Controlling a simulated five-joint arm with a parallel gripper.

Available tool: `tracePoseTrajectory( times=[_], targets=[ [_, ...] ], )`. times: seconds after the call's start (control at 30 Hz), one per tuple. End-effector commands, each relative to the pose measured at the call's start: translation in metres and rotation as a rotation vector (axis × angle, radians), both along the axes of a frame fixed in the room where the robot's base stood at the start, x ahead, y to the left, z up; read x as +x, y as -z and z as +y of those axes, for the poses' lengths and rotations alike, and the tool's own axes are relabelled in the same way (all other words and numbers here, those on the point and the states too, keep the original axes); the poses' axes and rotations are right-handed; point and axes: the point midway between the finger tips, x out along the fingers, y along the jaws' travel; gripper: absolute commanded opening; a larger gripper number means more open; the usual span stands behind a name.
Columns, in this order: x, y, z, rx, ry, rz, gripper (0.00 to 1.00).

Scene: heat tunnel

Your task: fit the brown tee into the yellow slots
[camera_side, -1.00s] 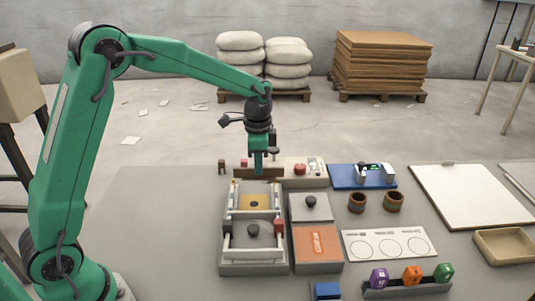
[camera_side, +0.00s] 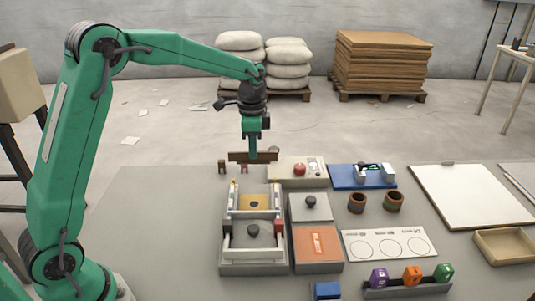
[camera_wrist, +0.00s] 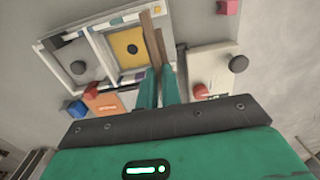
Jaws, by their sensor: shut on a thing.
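My gripper (camera_side: 252,154) is shut on the brown tee (camera_side: 253,157), which shows as a long brown bar held level. It hangs above the far end of the pale framed tray (camera_side: 224,250). In the wrist view the fingers (camera_wrist: 161,72) pinch the near part of the tee (camera_wrist: 151,35), which runs up along the tray's right edge. A yellow panel (camera_side: 243,203) with a dark round spot lies inside the tray, and it also shows in the wrist view (camera_wrist: 122,43). A tiny yellow mark (camera_side: 234,182) sits at the tray's far left corner. I cannot make out the slots themselves.
A cream control box (camera_side: 285,170) with a red button stands right of the tee. A grey knobbed box (camera_side: 310,211) and an orange-topped box (camera_side: 302,245) adjoin the tray. The table's left side is clear.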

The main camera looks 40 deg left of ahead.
Motion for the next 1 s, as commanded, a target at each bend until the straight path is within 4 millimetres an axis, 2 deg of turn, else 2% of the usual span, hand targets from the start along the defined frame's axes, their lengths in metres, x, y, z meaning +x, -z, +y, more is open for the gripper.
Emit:
tracePoseTrajectory(
  times=[0.47,1.0],
  targets=[
    [0.0,0.007,0.0,0.0,0.0,0.001,0.0],
    [0.0,0.041,-0.001,0.0,0.0,0.001,0.0]
  ],
)
